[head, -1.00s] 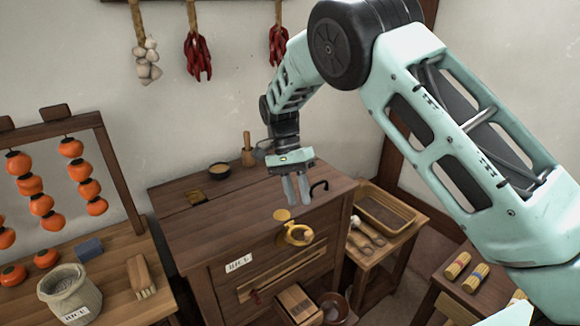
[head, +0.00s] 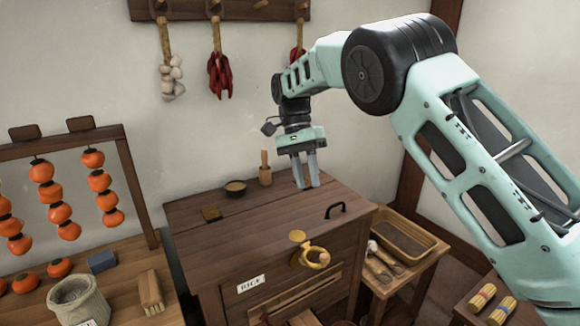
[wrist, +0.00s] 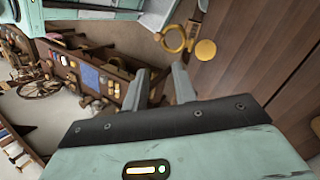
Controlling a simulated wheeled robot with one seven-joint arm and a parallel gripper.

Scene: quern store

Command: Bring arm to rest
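My gripper (head: 306,171) is at the end of my raised arm, above the top of a dark wooden rice chest (head: 270,215) in the head view. Its two grey fingers point down with a gap between them, and nothing shows in the gap. The wrist view shows the same fingers (wrist: 160,88) apart and empty. The chest carries a RICE label and a brass ring handle (head: 312,257) on its front; that ring also shows in the wrist view (wrist: 171,40), beyond the fingers. My gripper touches nothing that I can see.
A rack of orange fruit (head: 60,212) and a sack (head: 78,298) are at left. A side table with a tray (head: 403,240) is at right. Open air surrounds my gripper.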

